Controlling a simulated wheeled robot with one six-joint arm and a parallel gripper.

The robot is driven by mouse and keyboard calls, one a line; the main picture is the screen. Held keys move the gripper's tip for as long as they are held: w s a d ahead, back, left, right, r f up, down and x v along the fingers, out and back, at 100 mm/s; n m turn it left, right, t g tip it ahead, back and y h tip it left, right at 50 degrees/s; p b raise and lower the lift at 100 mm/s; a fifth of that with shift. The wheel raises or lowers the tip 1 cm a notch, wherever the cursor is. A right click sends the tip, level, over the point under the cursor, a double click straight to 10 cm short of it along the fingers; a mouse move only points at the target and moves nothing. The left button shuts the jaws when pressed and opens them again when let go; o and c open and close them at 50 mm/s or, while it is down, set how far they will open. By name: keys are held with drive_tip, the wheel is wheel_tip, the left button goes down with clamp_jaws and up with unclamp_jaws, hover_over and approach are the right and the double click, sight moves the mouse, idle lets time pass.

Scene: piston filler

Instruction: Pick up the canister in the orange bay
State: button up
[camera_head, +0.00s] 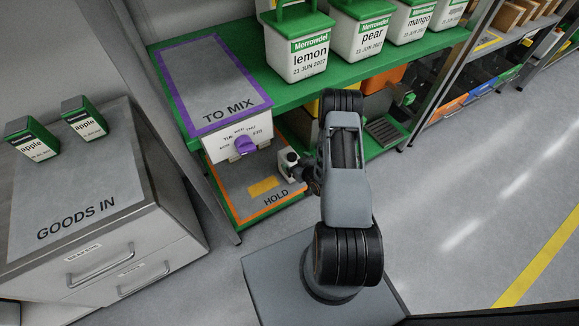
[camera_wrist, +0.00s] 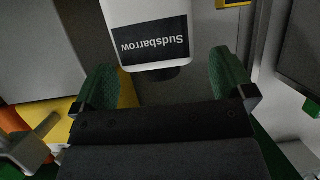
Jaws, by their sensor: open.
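In the wrist view a white canister (camera_wrist: 155,40) with a black "Sudsbarrow" label, upside down in the picture, is ahead of my gripper (camera_wrist: 162,78). My gripper is open, its green-padded fingers apart to the left and right of the canister's near end. I cannot tell whether the fingers touch it. In the head view the orange-bordered bay marked HOLD (camera_head: 230,196) is on the lower shelf, with a yellow patch on it. My arm reaches to the bay's right side there.
Two apple canisters (camera_head: 85,120) stand on the GOODS IN cabinet (camera_head: 95,205). The right floor is clear.

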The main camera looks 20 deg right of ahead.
drive_tip(key=shift+b+x, duration=0.55)
drive_tip(key=shift+x, duration=1.3)
drive_tip(key=shift+d, duration=0.1)
drive_tip(key=c, duration=1.8)
clamp_jaws()
drive_tip(key=shift+r, duration=0.1)
